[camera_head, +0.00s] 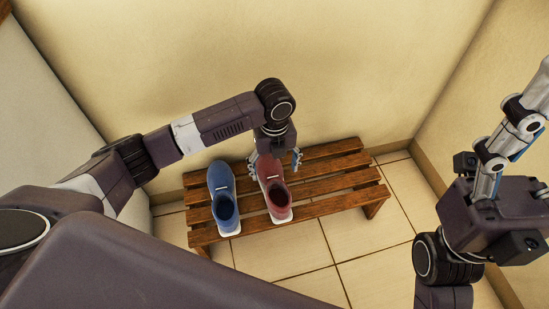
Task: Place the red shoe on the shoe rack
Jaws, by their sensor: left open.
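The red shoe (278,198) rests on the slats of the wooden shoe rack (335,163), its toe toward the wall and its heel toward me. My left gripper (274,163) points down over the shoe's toe end. Its fingers are open, one on each side of the shoe; I cannot tell whether they touch it. The gripper hides part of the toe. My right gripper (507,135) is at the right edge, away from the rack and partly cut off; its opening cannot be made out.
A blue shoe (222,190) stands on the rack just left of the red shoe. The rack's right part is bare. Cream walls (360,60) enclose the rack behind and at the sides. Tiled floor (370,270) is clear in front.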

